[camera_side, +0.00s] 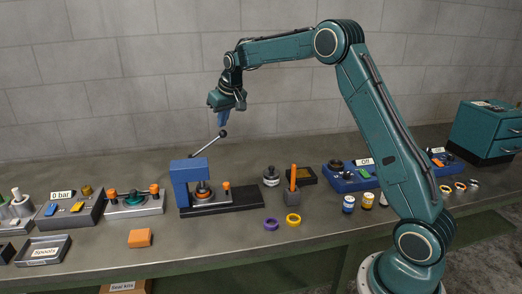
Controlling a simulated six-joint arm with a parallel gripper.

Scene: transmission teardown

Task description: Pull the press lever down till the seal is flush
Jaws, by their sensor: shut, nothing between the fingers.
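The blue press (181,185) stands on a dark base plate at the middle of the bench. Its lever (206,145) rises up and to the right from the press head and ends in a dark ball knob (223,134). Under the press head sits a round part with an orange-brown piece (202,187); whether a seal there is flush is too small to tell. My gripper (223,121) points down just above the knob, its blue fingers shut with nothing between them. Whether the fingertips touch the knob I cannot tell.
Right of the press are a grey block with an orange upright piece (293,178), a purple ring (271,224) and a yellow ring (293,220). An orange block (140,238) lies at the front left. A fixture (135,203) with orange knobs stands left of the press.

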